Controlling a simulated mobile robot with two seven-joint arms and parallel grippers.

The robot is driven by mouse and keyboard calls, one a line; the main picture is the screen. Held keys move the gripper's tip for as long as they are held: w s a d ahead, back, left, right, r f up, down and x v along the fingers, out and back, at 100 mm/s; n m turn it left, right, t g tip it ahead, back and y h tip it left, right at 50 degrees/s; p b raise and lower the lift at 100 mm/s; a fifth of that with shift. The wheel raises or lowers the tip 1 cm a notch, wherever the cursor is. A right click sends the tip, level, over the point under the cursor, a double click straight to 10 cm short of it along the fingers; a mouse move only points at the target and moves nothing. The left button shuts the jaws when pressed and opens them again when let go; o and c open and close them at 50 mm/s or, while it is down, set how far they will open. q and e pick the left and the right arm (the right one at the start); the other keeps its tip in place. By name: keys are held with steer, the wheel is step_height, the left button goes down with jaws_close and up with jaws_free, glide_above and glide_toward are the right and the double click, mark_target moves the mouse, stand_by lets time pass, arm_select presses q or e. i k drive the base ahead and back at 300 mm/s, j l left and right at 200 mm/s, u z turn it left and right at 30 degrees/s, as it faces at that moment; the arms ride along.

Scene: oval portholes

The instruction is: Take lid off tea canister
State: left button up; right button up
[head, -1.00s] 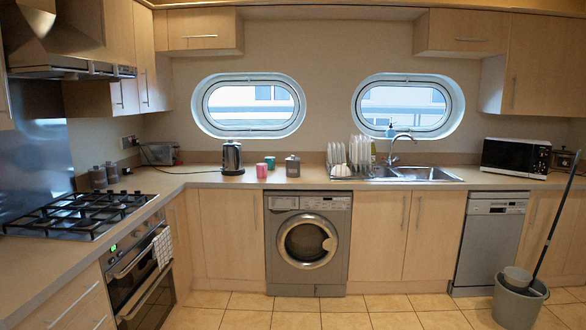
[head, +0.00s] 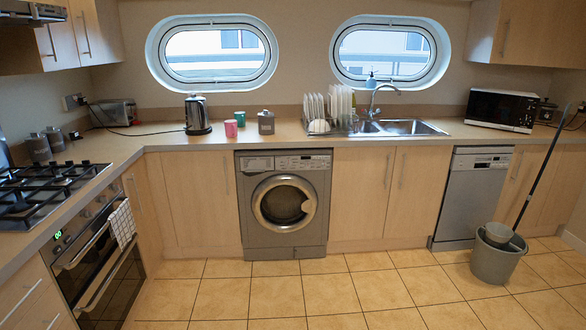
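In the head view a grey canister with a lid (head: 266,122) stands upright on the counter, to the right of the kettle and two cups. Its lid appears to be on. Several similar grey canisters (head: 40,147) stand on the left counter behind the hob. I cannot read any label, so I cannot tell which one holds tea. Neither of my grippers shows in this view.
A kettle (head: 198,115), a pink cup (head: 231,128) and a green cup (head: 240,118) stand near the canister. A dish rack (head: 334,124) is to its right. A bucket with a mop (head: 498,258) stands on the right. The tiled floor (head: 290,295) ahead is clear.

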mark_target(266, 114)
steer(key=i+j+z, duration=0.2)
steer(key=i+j, duration=0.2)
steer(key=i, duration=0.4)
steer(key=i+j+z, duration=0.2)
steer(key=i+j, duration=0.35)
steer(key=i, duration=0.25)
steer(key=i+j+z, duration=0.2)
steer(key=i+j, duration=0.45)
steer(key=i, duration=0.1)
